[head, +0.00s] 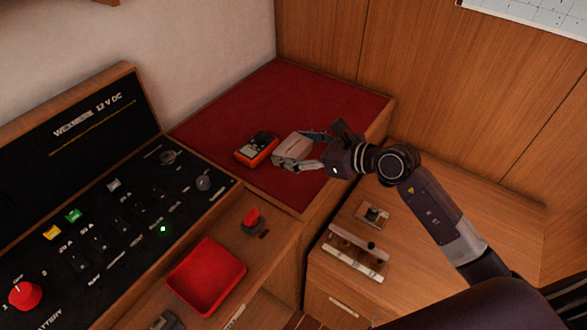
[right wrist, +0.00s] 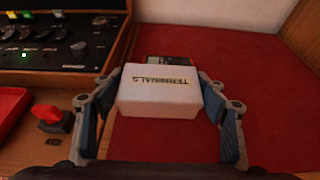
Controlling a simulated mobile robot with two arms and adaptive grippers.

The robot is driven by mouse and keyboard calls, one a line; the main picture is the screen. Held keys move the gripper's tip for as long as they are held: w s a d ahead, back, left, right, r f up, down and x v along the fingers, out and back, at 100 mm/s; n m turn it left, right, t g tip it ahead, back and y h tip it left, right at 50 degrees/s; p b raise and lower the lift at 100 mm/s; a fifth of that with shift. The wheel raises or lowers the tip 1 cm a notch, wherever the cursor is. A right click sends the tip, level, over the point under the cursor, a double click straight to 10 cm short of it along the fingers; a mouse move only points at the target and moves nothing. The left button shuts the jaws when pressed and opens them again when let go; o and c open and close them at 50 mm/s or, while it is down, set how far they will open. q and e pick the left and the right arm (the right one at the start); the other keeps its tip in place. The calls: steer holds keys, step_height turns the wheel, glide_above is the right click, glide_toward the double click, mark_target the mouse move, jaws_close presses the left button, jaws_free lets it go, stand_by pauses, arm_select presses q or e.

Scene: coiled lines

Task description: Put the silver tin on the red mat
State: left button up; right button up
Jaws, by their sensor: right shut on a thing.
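The silver tin (head: 291,148) is a pale box with the word TERMINALS on its lid, readable in the right wrist view (right wrist: 165,98). My right gripper (head: 299,150) is shut on it, one finger on each side. The tin is level and over the red mat (head: 325,98), towards its front part. I cannot tell whether its underside touches the mat. The mat also shows in the right wrist view (right wrist: 240,75), around and beyond the tin. My left gripper is not in view.
An orange multimeter (head: 257,149) lies on the mat just left of the tin. A black switch panel (head: 110,215) stands to the left. A red tray (head: 207,277) and a red-knobbed switch (head: 251,218) are nearer. The mat's back part is clear.

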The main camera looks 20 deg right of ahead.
mark_target(293, 178)
step_height(293, 178, down, 8)
steer(key=shift+f, duration=0.15)
stand_by(0.3)
steer(key=o, duration=1.3)
steer(key=shift+f, duration=0.1)
steer(key=shift+s, duration=0.1)
steer(key=shift+b+v, duration=1.2)
steer(key=shift+v, duration=4.8)
